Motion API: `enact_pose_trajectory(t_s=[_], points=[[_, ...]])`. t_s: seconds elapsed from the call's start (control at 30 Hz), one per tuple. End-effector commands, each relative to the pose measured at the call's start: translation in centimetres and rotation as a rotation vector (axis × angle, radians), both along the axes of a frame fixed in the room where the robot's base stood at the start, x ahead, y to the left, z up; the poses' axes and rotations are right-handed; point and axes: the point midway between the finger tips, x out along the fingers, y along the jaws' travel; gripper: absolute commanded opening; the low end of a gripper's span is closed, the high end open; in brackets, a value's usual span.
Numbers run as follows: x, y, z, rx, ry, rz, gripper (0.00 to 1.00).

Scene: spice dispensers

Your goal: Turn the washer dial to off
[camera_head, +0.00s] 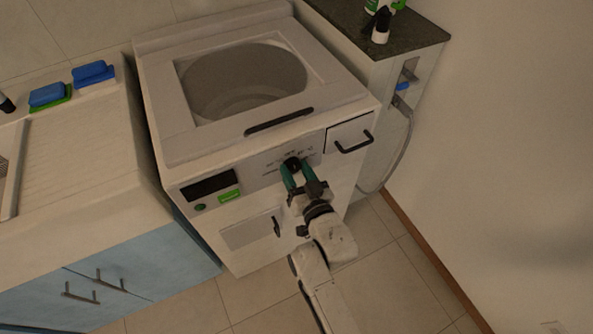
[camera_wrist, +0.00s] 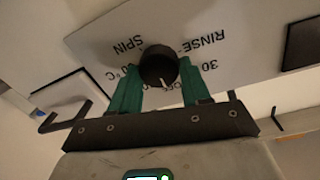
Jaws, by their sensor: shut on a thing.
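The washer (camera_head: 160,120) stands in the middle of the head view, with a clear-topped drum and a white front panel. Its dial (camera_wrist: 158,65) is a round black knob on a light label plate (camera_wrist: 228,68). It also shows in the head view (camera_head: 292,162), mostly behind the fingers. The plate reads SPIN, RINSE and 30, upside down in the wrist view; other words are partly hidden. The dial's white mark points toward the bottom of the wrist view, between the fingers. My gripper (camera_wrist: 160,82) has its teal fingers shut around the dial's two sides.
A black drawer handle (camera_head: 354,142) is right of the dial. A counter with sponges (camera_head: 47,95) adjoins the washer. A dark-topped cabinet (camera_head: 425,30) stands at the right. Floor in front is clear.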

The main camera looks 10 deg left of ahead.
Motion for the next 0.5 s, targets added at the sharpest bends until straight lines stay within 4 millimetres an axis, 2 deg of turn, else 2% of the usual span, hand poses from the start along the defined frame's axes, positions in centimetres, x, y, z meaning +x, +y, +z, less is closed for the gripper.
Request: enact_pose_trajectory(t_s=[0.1, 0.13, 0.4, 0.5], points=[[-0.14, -0.02, -0.38, -0.002, 0.008, 0.001, 0.16], [-0.14, -0.02, -0.38, -0.002, 0.008, 0.001, 0.48], [-0.07, -0.01, -0.19, 0.000, 0.004, 0.001, 0.72], [-0.04, -0.01, -0.14, 0.000, 0.004, 0.001, 0.72]])
